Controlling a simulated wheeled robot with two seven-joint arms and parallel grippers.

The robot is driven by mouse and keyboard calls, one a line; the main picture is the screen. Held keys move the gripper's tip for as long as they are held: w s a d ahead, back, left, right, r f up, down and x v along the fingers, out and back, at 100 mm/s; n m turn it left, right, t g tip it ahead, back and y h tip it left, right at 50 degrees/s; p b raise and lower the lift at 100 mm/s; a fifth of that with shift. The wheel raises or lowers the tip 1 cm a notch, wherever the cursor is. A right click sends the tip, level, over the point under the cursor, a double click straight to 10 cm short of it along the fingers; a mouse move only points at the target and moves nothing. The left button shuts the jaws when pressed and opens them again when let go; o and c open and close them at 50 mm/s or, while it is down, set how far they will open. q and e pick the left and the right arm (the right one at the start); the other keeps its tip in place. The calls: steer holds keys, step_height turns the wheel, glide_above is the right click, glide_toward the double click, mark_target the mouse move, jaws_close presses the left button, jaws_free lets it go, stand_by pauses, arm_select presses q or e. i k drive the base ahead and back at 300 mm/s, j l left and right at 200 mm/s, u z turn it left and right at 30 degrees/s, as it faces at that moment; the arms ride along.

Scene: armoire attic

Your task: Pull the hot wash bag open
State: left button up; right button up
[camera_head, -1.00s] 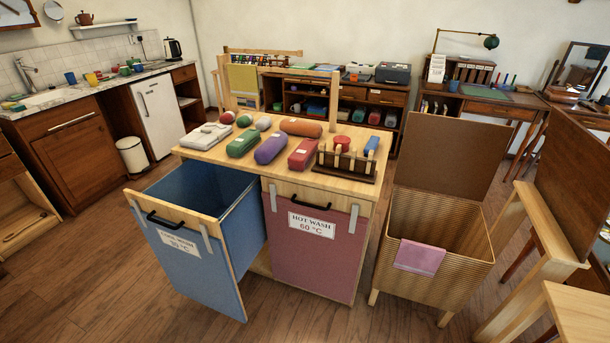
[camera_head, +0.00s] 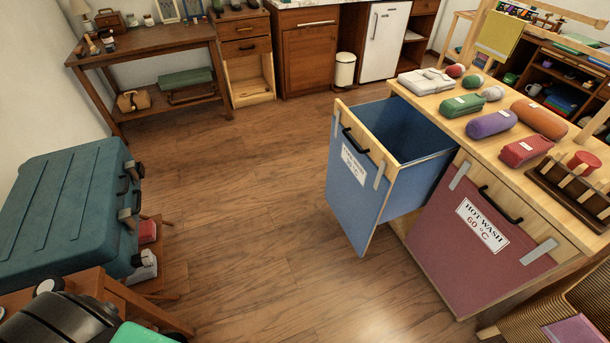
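The hot wash bag (camera_head: 450,255) is a dark red front in the wooden laundry unit at the right. It looks shut, flush with the unit's front. Its white label (camera_head: 482,225) reads HOT WASH 60 °C, and a black bar handle (camera_head: 500,204) sits above the label. The blue bag (camera_head: 350,205) to its left is tilted out and open, with a black handle (camera_head: 354,141) on its front. Neither of my grippers is in view.
The wooden top (camera_head: 455,128) carries rolled bundles, yarn balls and a peg rack (camera_head: 572,190). A wicker basket (camera_head: 555,305) stands close by at lower right. A teal suitcase (camera_head: 70,205) is at left. The floor (camera_head: 240,200) between is clear.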

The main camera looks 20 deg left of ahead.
mark_target(479, 242)
steer(key=z, duration=1)
